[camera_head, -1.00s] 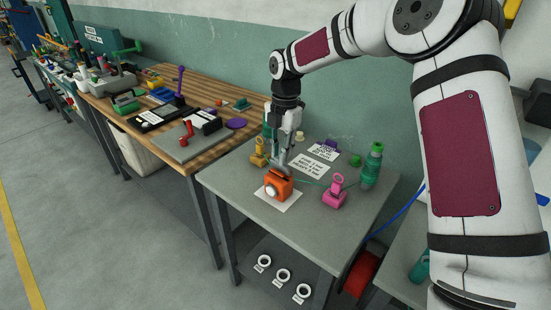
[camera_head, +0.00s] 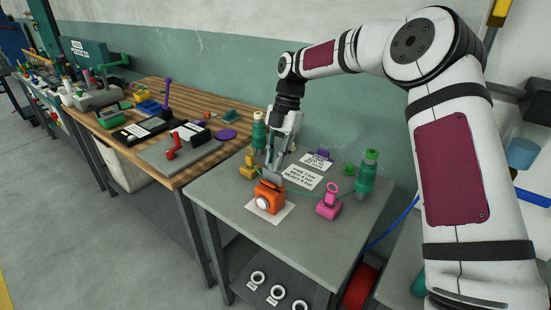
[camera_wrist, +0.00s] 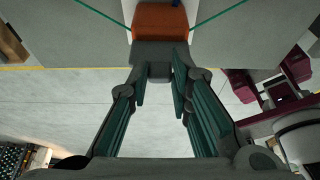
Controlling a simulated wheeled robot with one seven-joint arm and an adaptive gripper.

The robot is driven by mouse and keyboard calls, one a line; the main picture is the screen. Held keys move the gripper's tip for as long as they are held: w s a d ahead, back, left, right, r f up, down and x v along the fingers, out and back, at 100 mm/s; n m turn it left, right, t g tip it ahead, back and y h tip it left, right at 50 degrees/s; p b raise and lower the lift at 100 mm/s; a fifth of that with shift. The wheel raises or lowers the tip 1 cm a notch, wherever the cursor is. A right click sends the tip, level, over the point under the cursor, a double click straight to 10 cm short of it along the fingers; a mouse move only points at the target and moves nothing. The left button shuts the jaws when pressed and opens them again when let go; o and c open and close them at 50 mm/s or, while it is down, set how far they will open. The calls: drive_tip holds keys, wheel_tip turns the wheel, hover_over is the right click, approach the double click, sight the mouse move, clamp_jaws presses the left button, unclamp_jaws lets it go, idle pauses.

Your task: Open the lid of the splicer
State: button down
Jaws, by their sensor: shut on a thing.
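The splicer (camera_head: 268,199) is a small orange box with a round white front, on a white sheet on the grey bench. A grey plate, apparently its lid (camera_head: 273,179), rises at its top under my gripper (camera_head: 276,172). In the wrist view, the orange body (camera_wrist: 160,22) is at the top, with the dark grey lid part (camera_wrist: 160,52) below it. The narrow end of that part is between the fingertips of my gripper (camera_wrist: 161,78), which is shut on it. The fingers partly hide the lid, so its exact angle cannot be told.
A pink tool (camera_head: 329,203) and green spool (camera_head: 367,175) stand right of the splicer; a yellow tool (camera_head: 249,163) stands behind it. A green line runs past it. White cards (camera_head: 303,177) lie behind. A wooden bench (camera_head: 205,108) with tools adjoins at left.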

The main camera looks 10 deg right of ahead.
drive_tip(key=c, duration=1.4)
unclamp_jaws()
drive_tip(key=shift+a+f, duration=0.1)
drive_tip(key=shift+f, duration=0.05)
drive_tip(key=shift+c, duration=0.2)
drive_tip(key=v, duration=1.2)
drive_tip(key=s+d+r+m+t+h+p, duration=0.1)
drive_tip(key=s+r+m+t+h, duration=0.1)
drive_tip(key=s+r+m, duration=0.6)
drive_tip(key=s+d+r+m+t+h+p, duration=0.1)
drive_tip(key=s+r+m, duration=0.35)
drive_tip(key=s, duration=0.75)
drive_tip(key=s+d+f+m+t, duration=0.2)
drive_tip(key=s+m, duration=0.5)
drive_tip(key=s, duration=0.4)
drive_tip(key=s+d+f+m+t+p, duration=0.1)
drive_tip(key=s+d+f+m, duration=0.2)
drive_tip(key=s+m, duration=0.4)
drive_tip(key=s+f, duration=0.1)
drive_tip(key=s, duration=0.3)
drive_tip(key=shift+d+f+t, duration=0.35)
drive_tip(key=shift+d+t, duration=0.05)
